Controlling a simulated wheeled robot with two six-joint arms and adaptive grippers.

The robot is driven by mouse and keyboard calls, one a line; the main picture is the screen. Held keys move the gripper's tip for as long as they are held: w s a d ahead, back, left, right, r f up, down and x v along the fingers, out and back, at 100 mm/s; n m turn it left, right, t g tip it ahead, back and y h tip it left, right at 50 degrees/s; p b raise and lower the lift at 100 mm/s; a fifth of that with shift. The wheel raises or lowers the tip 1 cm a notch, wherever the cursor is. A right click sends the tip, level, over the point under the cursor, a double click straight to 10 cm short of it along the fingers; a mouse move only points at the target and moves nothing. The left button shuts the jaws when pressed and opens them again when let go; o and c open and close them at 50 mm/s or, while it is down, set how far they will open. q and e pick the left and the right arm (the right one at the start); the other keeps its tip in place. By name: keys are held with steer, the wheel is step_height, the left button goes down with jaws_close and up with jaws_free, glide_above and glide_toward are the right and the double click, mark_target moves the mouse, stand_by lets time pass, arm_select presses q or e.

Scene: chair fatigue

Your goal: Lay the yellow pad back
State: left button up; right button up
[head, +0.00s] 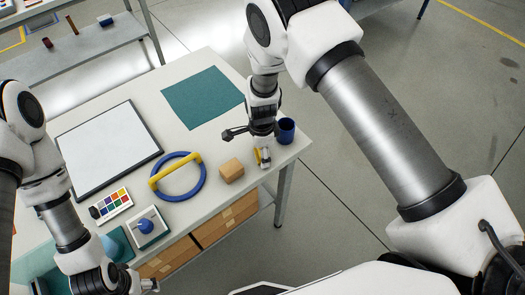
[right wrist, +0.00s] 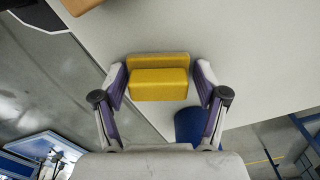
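A small yellow pad (right wrist: 159,84) lies between the two fingers of my right gripper (right wrist: 160,72) in the right wrist view. A narrow gap shows on each side, so the fingers look open around it. In the head view the yellow pad (head: 258,157) is a small patch by the right gripper (head: 250,146), near the table's right front edge. I cannot tell whether it rests on the table. My left gripper (head: 146,286) is at the bottom left, low by the table's front edge; its fingers are too unclear to judge.
A blue cup (head: 286,131) stands just right of the right gripper. On the table (head: 185,135) are a wooden block (head: 231,170), a blue ring (head: 160,191) with a yellow bar, a colour palette (head: 113,203), a whiteboard (head: 108,148) and a green mat (head: 203,97). Cardboard boxes (head: 225,219) sit below.

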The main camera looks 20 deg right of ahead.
steer(key=shift+s+r, duration=0.2)
steer(key=shift+r, duration=0.05)
step_height(320, 180, up, 11)
steer(key=b, duration=0.3)
steer(key=shift+w+r, duration=0.1)
steer(key=shift+r, duration=0.4)
